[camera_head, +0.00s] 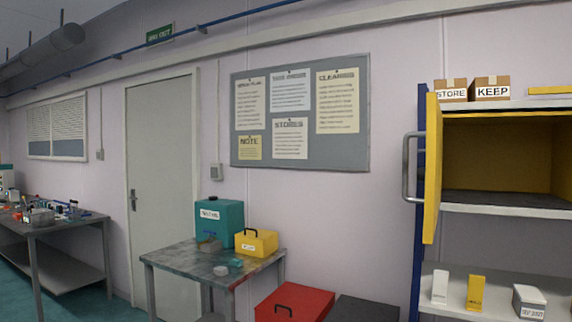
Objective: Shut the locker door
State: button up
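The locker (563,160) is a yellow-lined compartment in a shelf unit with blue posts at the right. Its inside looks empty. The yellow locker door (433,165) stands open, swung outward at the left side of the compartment and seen nearly edge-on. A grey bar handle (407,168) is on the door's left-facing side. My gripper is not in view, and nothing touches the door or handle.
Boxes marked STORE (451,90) and KEEP (491,89) sit above the locker. Small boxes (475,292) stand on the shelf below. A red case (295,304) and a small table (172,262) with containers are left of the shelf unit.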

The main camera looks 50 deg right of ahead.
aim_at(434, 134)
jog(key=z, duration=2.6)
jog(key=i, duration=1)
jog(key=z, duration=0.35)
jog(key=k, duration=0.95)
jog(key=u, duration=0.3)
